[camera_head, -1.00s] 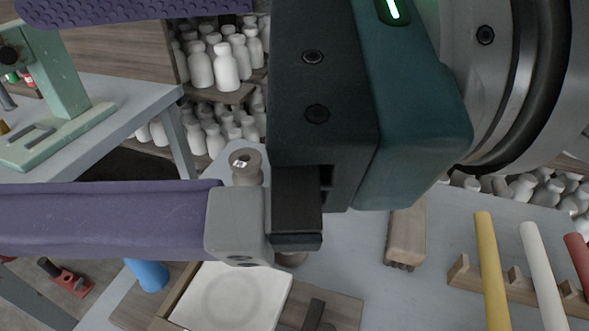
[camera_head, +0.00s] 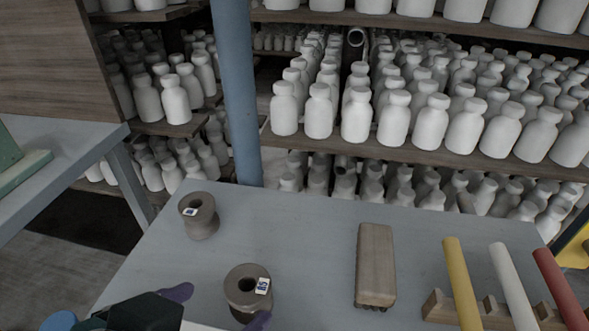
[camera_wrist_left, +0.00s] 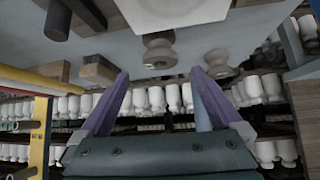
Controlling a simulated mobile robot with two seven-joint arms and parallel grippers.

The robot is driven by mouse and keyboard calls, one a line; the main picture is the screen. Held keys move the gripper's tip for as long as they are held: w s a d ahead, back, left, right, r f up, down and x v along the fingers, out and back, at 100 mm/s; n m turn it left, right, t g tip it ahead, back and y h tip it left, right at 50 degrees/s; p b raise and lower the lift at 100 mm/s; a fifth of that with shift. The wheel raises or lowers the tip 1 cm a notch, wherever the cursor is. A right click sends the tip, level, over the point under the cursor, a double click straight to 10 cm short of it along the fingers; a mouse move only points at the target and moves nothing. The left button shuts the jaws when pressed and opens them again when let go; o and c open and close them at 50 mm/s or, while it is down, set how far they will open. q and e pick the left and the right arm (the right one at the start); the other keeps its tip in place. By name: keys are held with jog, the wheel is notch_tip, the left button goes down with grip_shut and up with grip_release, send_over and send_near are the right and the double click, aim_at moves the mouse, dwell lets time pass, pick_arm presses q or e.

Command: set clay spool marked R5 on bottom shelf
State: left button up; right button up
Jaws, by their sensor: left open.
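In the left wrist view, the open gripper (camera_wrist_left: 160,76) faces what looks like the same spool (camera_wrist_left: 159,54), with nothing held. The second spool (camera_wrist_left: 217,63) is to its right. My right gripper is out of view.
Behind the table, shelves (camera_head: 400,152) hold many white bottles, with a lower tier partly hidden. A blue post (camera_head: 237,100) stands at the table's back edge. A wooden brush (camera_head: 375,262) and a rack with yellow (camera_head: 462,285), white and red rods lie right. The table's middle is clear.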

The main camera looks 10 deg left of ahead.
aim_at(245, 287)
pick_arm(q)
jog(key=b+x, duration=0.2)
jog(key=x, duration=0.6)
jog(key=shift+w, duration=0.35)
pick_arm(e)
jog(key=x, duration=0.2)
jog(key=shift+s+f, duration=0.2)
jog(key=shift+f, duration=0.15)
pick_arm(q)
jog(key=shift+c, duration=0.2)
jog(key=c, duration=1.5)
